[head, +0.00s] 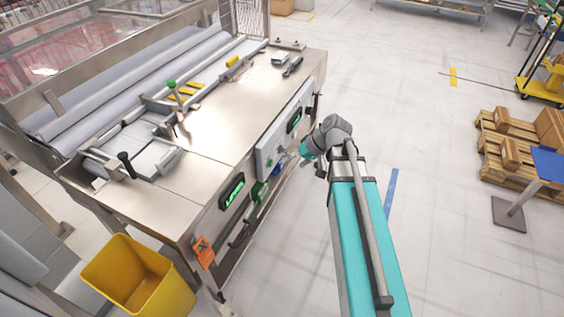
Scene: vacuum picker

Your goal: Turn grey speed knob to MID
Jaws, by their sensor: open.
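The machine's near side carries a light grey control panel (278,140). It has a small lit green display (294,120) at its upper right and a small green button (269,162) low on its face. A blue part (279,170) sits at the panel's lower edge. I cannot make out the grey speed knob or a MID mark at this size. My arm's grey and teal joints are just right of the panel. I cannot make out my gripper; the end of the arm appears hidden behind my own links.
A second green display (232,190), a green part (259,192) and an orange part (204,252) are on the machine's side. The steel worktop (222,112) holds levers and tools. A yellow bin (137,278) stands front left. Pallets (503,160) stand right; floor between is open.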

